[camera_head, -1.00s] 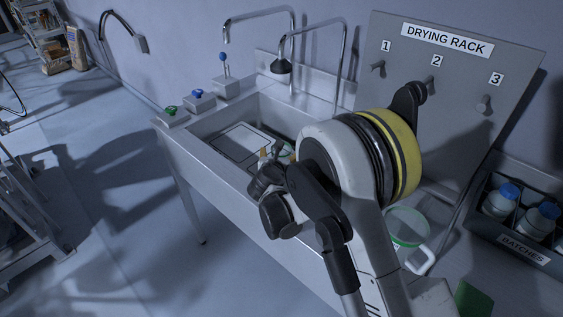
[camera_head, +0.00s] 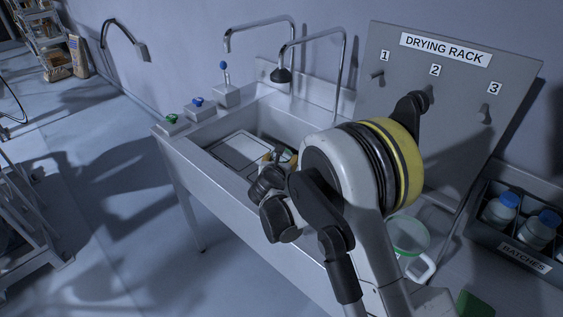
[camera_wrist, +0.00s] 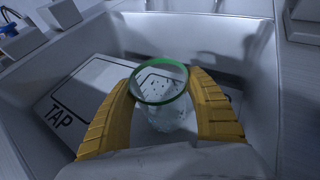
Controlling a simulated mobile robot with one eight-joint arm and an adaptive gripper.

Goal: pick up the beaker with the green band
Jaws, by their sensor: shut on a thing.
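The beaker with the green band (camera_wrist: 165,113) is in the middle of the wrist view, a clear vessel with a green ring at its rim and specks on its glass. The yellow ridged fingers of my gripper (camera_wrist: 163,108) are shut on it, one on each side. I cannot tell whether its base touches the sink floor. In the head view my gripper (camera_head: 279,158) is over the sink (camera_head: 205,168), mostly hidden behind my arm, and the beaker is hardly visible there.
A green-rimmed jug (camera_head: 409,238) stands right of the sink, near the drying rack (camera_head: 440,105) and a bottle crate (camera_head: 522,262).

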